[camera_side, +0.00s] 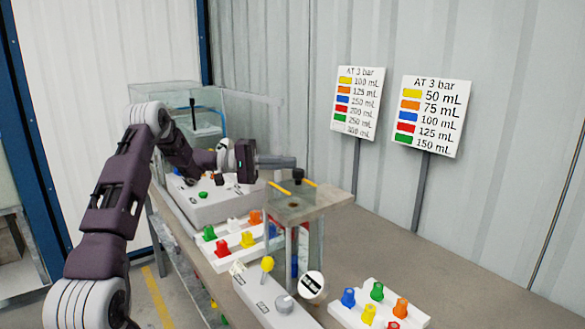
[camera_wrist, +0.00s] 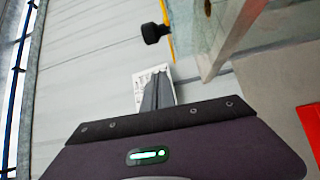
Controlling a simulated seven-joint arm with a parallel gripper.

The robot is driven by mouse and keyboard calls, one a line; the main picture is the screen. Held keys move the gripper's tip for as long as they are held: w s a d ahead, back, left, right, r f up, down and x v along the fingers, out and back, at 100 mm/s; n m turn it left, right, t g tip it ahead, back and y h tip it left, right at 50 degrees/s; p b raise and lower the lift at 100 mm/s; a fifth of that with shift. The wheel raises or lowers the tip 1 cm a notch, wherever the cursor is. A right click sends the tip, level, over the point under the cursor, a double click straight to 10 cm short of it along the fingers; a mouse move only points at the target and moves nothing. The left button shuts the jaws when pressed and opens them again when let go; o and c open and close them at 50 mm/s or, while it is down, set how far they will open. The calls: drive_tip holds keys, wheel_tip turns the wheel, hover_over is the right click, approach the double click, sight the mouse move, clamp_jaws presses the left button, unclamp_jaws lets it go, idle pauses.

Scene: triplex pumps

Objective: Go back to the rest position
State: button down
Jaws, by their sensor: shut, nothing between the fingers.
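My gripper (camera_side: 293,162) is shut and empty. In the side view it points right, level, and its tips overlap the picture area just above the black knob on top of the clear-sided stand (camera_side: 310,207). In the wrist view my gripper's grey fingers (camera_wrist: 158,80) are together, and the black knob (camera_wrist: 152,33) shows above them, apart from the tips. The wrist view appears rolled, with the stand's clear plate at the upper right. No marker of the rest position shows.
White blocks with coloured knobs (camera_side: 376,292) stand at the front right and left of the stand (camera_side: 247,240). A grey control box (camera_side: 215,205) and a clear tank (camera_side: 150,95) are behind. Two signs (camera_side: 430,115) stand by the wall. Air above the table's right side is clear.

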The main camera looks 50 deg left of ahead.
drive_tip(key=v, duration=0.7)
wheel_tip(320, 180, down, 7)
drive_tip(key=d+g+y, duration=0.2)
drive_tip(key=g+y, duration=0.4)
drive_tip(key=y, duration=0.1)
drive_tip(key=s+a+r+m+g+y, duration=0.2)
drive_tip(key=s+a+r+y, duration=0.15)
drive_tip(key=y, duration=0.35)
drive_tip(key=s+d+r+m+t+y, duration=0.1)
drive_tip(key=s+d+r+m+y, duration=0.1)
drive_tip(key=d+r, duration=0.45)
drive_tip(key=s+d+r+m+h, duration=0.2)
drive_tip(key=s+d, duration=0.2)
drive_tip(key=d, duration=0.8)
drive_tip(key=s+d+f+m, duration=0.1)
drive_tip(key=s+d+f, duration=0.1)
drive_tip(key=s+d, duration=0.5)
drive_tip(key=s+d+f+m+h, duration=0.1)
drive_tip(key=s+d+f, duration=0.2)
drive_tip(key=s+d, duration=0.4)
drive_tip(key=s, duration=0.3)
drive_tip(key=shift+s+f+m+g+h, duration=0.3)
drive_tip(key=shift+s+m+g, duration=0.05)
drive_tip(key=shift+m+g, duration=0.05)
